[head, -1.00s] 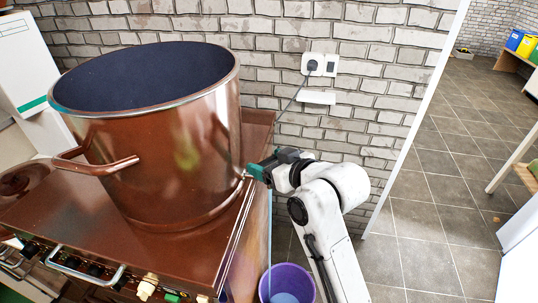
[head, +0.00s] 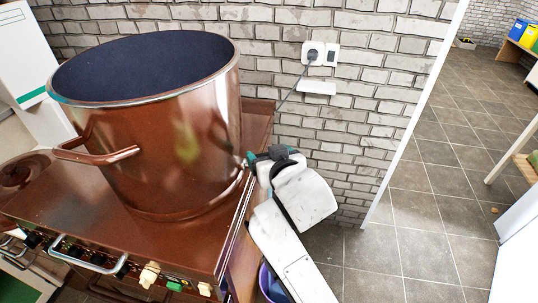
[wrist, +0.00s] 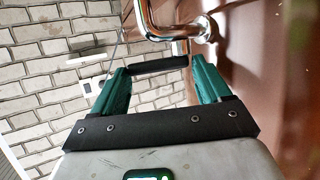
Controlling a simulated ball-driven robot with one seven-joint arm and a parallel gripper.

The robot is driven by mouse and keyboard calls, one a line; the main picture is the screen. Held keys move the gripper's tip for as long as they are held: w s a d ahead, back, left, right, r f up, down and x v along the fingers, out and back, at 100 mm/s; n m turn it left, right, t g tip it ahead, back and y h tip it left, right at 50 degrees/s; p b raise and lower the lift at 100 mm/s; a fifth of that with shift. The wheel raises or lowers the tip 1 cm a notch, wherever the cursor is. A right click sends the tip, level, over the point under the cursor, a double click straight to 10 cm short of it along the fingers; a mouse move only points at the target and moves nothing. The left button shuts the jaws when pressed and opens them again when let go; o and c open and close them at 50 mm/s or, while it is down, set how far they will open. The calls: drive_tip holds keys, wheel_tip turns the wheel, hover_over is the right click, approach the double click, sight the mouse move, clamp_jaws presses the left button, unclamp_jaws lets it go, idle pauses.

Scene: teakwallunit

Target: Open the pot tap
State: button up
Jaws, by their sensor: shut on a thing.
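The big copper-brown pot (head: 165,150) stands on the brown stove top with its open rim up. In the wrist view, the chrome tap (wrist: 150,22) is a bent pipe joined to the pot wall at the upper right. A black handle bar (wrist: 158,65) lies across between the green fingers of my gripper (wrist: 160,72), and they are shut on its two ends. In the head view, my gripper (head: 270,157) is at the lower right side of the pot. The tap pipe is mostly hidden there, and whether it is open cannot be told.
A brick wall with a socket (head: 314,53) and cable is behind the gripper. A purple bucket (head: 264,284) is below, mostly hidden by my arm. The stove top (head: 60,207) has a front rail and knobs. Tiled floor (head: 420,220) is free at right.

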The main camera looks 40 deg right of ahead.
drive_tip(key=o, duration=1)
drive_tip(key=v, duration=1)
drive_tip(key=shift+s+r, duration=0.15)
drive_tip(key=shift+s, duration=0.2)
drive_tip(key=shift+a, duration=0.15)
drive_tip(key=s+f+n+g+y, duration=0.2)
drive_tip(key=s+f+g, duration=0.3)
drive_tip(key=s+f, duration=0.5)
drive_tip(key=s+f+n+g+y, duration=0.2)
drive_tip(key=s+f+g, duration=0.4)
drive_tip(key=f, duration=1.1)
drive_tip(key=s, duration=0.4)
drive_tip(key=shift+a+f+g+y, duration=0.3)
drive_tip(key=shift+a+y, duration=0.05)
drive_tip(key=shift+y, duration=0.05)
